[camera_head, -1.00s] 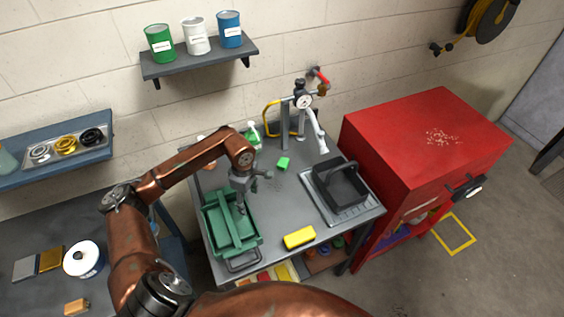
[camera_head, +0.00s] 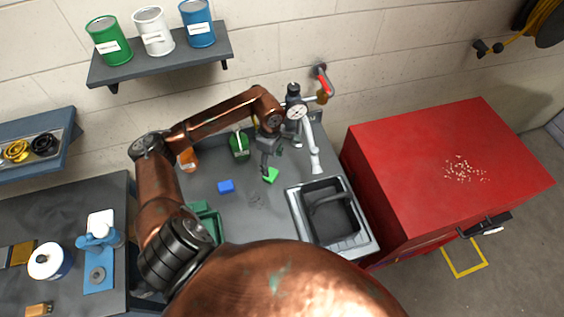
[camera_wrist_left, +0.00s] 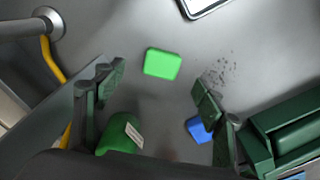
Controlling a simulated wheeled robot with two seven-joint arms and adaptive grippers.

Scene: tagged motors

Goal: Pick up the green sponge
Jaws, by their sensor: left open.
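The green sponge (camera_head: 271,175) is a small bright green block lying on the grey worktop, left of the sink. In the left wrist view the green sponge (camera_wrist_left: 162,64) lies flat and fully visible, ahead of and between the two fingers. My left gripper (camera_head: 266,166) points down just above and beside the sponge. In the left wrist view my left gripper (camera_wrist_left: 160,87) is open and empty, with its fingers spread either side of the sponge's line. I cannot tell the exact height gap. My right gripper is not in view.
A blue block (camera_head: 226,186) lies left of the sponge, with dark specks (camera_head: 257,201) nearby. A green bottle (camera_head: 239,145) stands behind. A green toolbox (camera_head: 205,213) is partly hidden by my arm. The black sink (camera_head: 293,205) and faucet (camera_head: 314,155) are to the right.

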